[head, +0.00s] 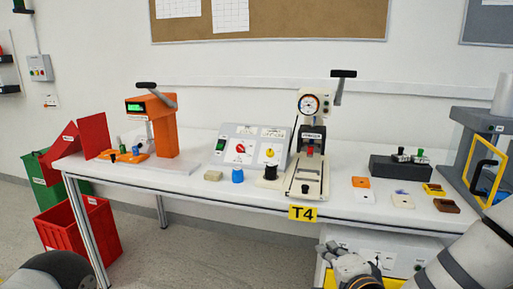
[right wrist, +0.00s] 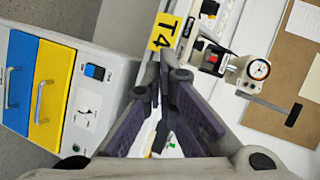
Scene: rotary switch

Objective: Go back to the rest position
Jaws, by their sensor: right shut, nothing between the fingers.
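My right gripper (head: 333,250) is low at the front of the table in the head view, below the T4 label and in front of the cabinet. In the right wrist view its fingers (right wrist: 163,75) are shut with nothing between them. The sloped control panel (head: 226,154) stands on the table, well away to the left of the gripper. My left gripper is not in view; only a dark part of my arm shows at the bottom left.
The white table (head: 200,185) carries an orange press (head: 163,125) and a press with a dial (head: 312,104). Several small blocks lie at right. Below are a cabinet with a yellow drawer (right wrist: 58,95) and a red bin (head: 80,232). Floor at front left is clear.

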